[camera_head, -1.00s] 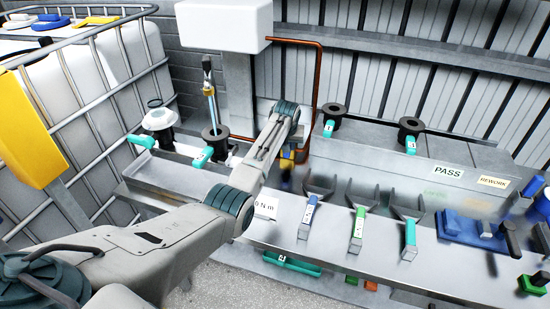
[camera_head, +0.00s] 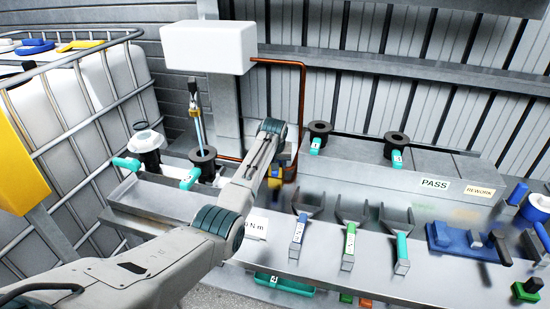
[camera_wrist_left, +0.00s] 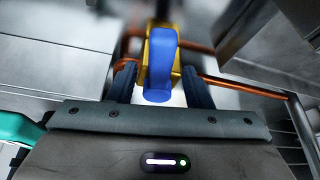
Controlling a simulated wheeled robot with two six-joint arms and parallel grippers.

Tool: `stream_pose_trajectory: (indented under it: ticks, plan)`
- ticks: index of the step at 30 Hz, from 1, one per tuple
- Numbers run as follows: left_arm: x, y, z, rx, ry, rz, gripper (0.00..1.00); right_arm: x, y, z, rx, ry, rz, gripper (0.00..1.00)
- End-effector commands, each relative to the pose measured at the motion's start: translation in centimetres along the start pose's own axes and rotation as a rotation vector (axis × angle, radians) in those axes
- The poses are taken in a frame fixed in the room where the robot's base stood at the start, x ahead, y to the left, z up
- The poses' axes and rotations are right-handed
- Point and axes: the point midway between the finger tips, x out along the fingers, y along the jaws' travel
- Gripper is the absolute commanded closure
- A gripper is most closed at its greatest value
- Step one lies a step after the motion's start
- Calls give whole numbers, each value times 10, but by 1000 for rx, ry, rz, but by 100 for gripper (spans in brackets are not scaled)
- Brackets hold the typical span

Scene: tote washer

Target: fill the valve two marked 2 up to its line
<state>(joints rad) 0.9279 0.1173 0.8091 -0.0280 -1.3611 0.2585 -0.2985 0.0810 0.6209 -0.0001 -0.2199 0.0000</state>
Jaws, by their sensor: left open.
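My left gripper (camera_wrist_left: 160,85) is open in the left wrist view. Its dark fingers stand on either side of a blue lever (camera_wrist_left: 161,60) on a yellow tap body (camera_wrist_left: 147,77) by the orange copper pipe (camera_wrist_left: 220,82). Whether they touch it I cannot tell. In the head view, my left arm partly hides the yellow tap (camera_head: 274,180). A dark open cylinder with a teal handle (camera_head: 191,178) stands left of my arm, with a clear tube (camera_head: 199,125) upright over it. Two similar dark cylinders (camera_head: 319,132) (camera_head: 396,146) stand at the back. Their numbers and fill lines are unreadable. My right gripper is out of view.
A white tank (camera_head: 208,47) feeds the copper pipe. A caged white container (camera_head: 75,110) stands left. Forked holders with blue (camera_head: 298,230), green (camera_head: 350,240) and teal (camera_head: 402,245) handles line the bench front. PASS (camera_head: 434,183) and REWORK (camera_head: 479,191) signs mark the right side.

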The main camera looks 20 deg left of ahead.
Motion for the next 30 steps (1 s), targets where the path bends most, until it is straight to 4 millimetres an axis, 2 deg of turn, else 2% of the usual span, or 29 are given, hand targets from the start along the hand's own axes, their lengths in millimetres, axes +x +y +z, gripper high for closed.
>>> stream_pose_trajectory:
  ticks: [5,12,18,23,30]
  plan:
    - [-21,0,0,0,5,1,55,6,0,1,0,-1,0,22]
    - [-66,0,0,0,6,2,55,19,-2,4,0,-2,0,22]
    - [-94,0,0,0,3,1,55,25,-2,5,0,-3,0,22]
    - [-102,0,1,0,1,0,55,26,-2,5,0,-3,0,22]
    - [-103,0,1,0,0,0,55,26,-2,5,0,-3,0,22]
